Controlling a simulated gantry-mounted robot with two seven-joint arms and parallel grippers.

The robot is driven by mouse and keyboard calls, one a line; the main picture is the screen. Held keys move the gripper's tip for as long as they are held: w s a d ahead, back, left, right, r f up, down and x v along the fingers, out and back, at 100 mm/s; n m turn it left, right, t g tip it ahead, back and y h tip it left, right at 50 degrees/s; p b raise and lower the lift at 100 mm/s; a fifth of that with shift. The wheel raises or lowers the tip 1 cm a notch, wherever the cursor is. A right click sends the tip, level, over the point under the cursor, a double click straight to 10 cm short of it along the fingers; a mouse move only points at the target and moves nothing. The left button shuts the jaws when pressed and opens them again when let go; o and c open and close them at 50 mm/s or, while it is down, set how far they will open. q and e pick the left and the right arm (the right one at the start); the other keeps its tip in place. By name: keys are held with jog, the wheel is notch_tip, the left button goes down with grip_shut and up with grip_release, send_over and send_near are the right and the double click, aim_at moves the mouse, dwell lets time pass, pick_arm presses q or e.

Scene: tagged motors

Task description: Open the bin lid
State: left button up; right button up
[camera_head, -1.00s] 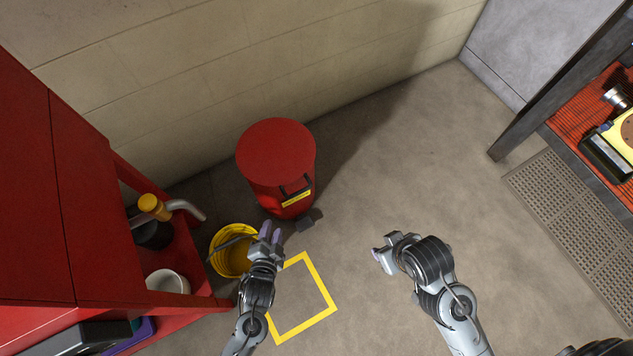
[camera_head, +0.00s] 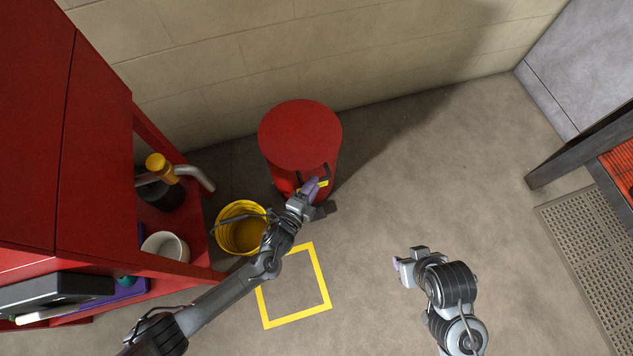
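The red bin (camera_head: 277,170) stands upright on the floor against the wall. Its round red lid (camera_head: 300,133) is shut. A dark handle (camera_head: 326,172) and a yellow label sit on its front, and a dark pedal (camera_head: 325,209) juts from its base. My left gripper (camera_head: 316,187) is in front of the bin, just below the handle, and overlaps the label in the picture. I cannot tell whether it touches the bin or how far its fingers are apart. My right gripper (camera_head: 398,265) is over bare floor to the right, empty; its finger gap is unclear.
A yellow bucket (camera_head: 243,246) stands left of the bin, close to my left arm. A red shelf unit (camera_head: 206,265) with a white pot fills the left. A yellow square (camera_head: 323,280) marks the floor. The floor right of the bin is clear up to a bench (camera_head: 580,148).

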pick_arm(q)
jog(key=shift+b+x, duration=0.55)
jog(key=shift+x, duration=0.85)
jog(key=shift+c, duration=0.4)
grip_shut()
